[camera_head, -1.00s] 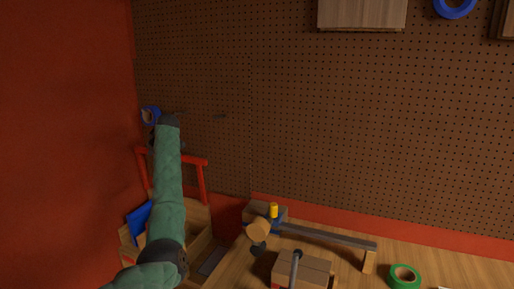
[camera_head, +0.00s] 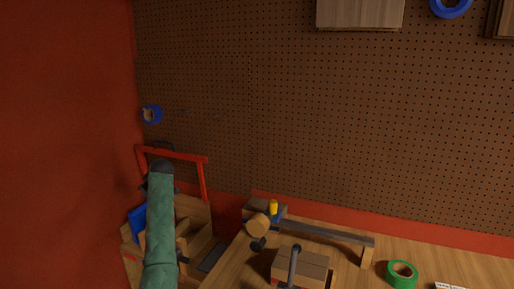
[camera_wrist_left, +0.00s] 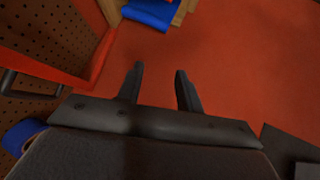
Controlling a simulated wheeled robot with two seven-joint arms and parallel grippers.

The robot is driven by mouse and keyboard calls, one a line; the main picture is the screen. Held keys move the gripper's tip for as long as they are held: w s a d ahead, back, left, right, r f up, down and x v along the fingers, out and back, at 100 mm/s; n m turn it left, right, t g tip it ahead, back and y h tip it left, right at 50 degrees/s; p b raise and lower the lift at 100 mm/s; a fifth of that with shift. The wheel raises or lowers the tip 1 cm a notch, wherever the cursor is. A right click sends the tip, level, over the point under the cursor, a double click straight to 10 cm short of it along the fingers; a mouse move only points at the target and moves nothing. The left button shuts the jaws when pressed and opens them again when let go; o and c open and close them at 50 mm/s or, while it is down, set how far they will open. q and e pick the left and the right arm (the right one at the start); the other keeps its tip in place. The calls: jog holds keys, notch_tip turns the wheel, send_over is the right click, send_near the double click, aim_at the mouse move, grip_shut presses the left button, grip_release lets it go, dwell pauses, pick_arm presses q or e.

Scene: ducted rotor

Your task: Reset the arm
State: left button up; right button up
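My left arm comes up from the bottom left in the head view, and its green sleeve covers part of the wooden box (camera_head: 195,243). In the left wrist view my left gripper (camera_wrist_left: 160,88) is open, with two dark fingers apart and nothing between them. Red surface lies beyond the fingers. My left gripper is hard to make out in the head view, hidden around the dark wrist end. My right gripper shows in neither view.
A red frame (camera_head: 172,155) stands by the arm and also shows close in the left wrist view (camera_wrist_left: 75,76).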

pick_arm(q)
jog(key=s+d+f+m+h, duration=0.1)
jog(key=s+d+f+m, duration=0.3)
jog(key=s+f, duration=1)
jog(key=s+d+f+m+h, duration=0.1)
jog(key=s+d+f+m, duration=0.25)
jog(key=s+f, duration=1.1)
jog(key=s+d+r+m+g+h, duration=0.1)
jog(key=s+d+m+h, duration=0.3)
jog(key=s, duration=1)
jog(key=s+d+r+m+g+y, duration=0.1)
jog(key=s+d, duration=0.5)
jog(key=s, duration=0.7)
jog(key=s+d+r+m+g+h, duration=0.1)
jog(key=s+d+m+h, duration=0.3)
jog(key=s, duration=1)
jog(key=s+d+f, duration=0.1)
jog(key=f, duration=1)
jog(key=s+d+f+g+y, duration=0.1)
jog(key=d+f, duration=0.1)
jog(key=f, duration=0.9)
jog(key=s+d+f+n+g, duration=0.1)
jog(key=d+f, duration=0.1)
jog(key=f, duration=0.9)
jog(key=shift+s+d+f, duration=0.2)
jog(key=shift+s+d, duration=0.05)
